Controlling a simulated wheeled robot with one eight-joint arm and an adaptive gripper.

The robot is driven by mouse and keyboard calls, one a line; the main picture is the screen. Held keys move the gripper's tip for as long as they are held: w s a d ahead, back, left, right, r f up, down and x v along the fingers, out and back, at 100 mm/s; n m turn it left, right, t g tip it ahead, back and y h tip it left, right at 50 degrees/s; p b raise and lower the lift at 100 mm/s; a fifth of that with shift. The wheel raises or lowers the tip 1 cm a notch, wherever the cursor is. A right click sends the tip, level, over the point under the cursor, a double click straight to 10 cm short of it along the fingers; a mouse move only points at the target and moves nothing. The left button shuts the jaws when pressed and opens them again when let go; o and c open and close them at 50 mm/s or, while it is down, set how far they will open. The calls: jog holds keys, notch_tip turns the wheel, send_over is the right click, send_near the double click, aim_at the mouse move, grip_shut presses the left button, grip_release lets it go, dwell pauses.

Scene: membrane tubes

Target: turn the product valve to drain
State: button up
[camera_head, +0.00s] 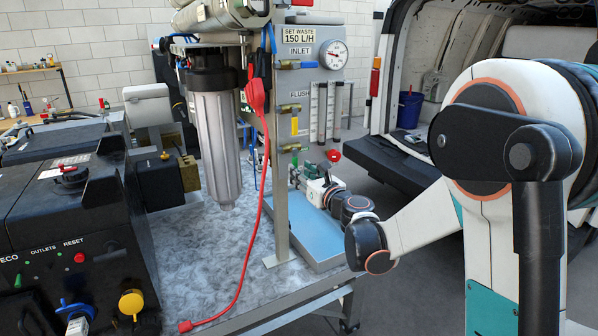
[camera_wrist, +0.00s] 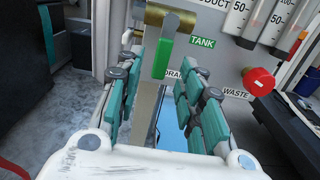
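The product valve shows in the wrist view as a brass body (camera_wrist: 168,18) with a green handle (camera_wrist: 163,60) hanging down from it. The TANK label (camera_wrist: 202,42) is right of the handle; the DRAIN label (camera_wrist: 172,74) is lower and partly hidden by a finger. In the head view the green handle (camera_head: 295,160) is small, low on the panel. My gripper (camera_wrist: 162,68) is open, its teal-padded fingers on either side of the handle in the picture, with no contact visible. In the head view my gripper (camera_head: 298,176) is just below the valve.
A red knob (camera_wrist: 258,81) sits right of my fingers, above the WASTE label (camera_wrist: 236,93). Measuring tubes (camera_wrist: 245,20) are at the upper right. A metal post (camera_head: 281,205) and a blue tray (camera_head: 310,240) are close to my gripper. A red cable (camera_head: 266,170) hangs to the left.

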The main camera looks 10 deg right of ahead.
jog(key=v, duration=0.9)
jog(key=shift+s, duration=0.25)
jog(key=shift+d, duration=0.1)
jog(key=s+a+f+n+g+b, duration=0.1)
jog(key=s+a+n+g, duration=0.2)
jog(key=s+n, duration=0.6)
jog(key=s+a+f+n+g+b, duration=0.1)
jog(key=s+a+n+g, duration=0.25)
jog(key=s+n, duration=0.5)
jog(key=s+d+f+n+g+h, duration=0.2)
jog(key=s+d+f+n, duration=0.1)
jog(key=s+n, duration=0.4)
jog(key=s+d+f+n+g+h, duration=0.1)
jog(key=s+d+f+n+h, duration=0.2)
jog(key=s+n, duration=0.5)
jog(key=shift+s+d+f+g+h+b, duration=0.15)
jog(key=shift+d+f+g+h+b, duration=0.2)
jog(key=shift+d, duration=0.15)
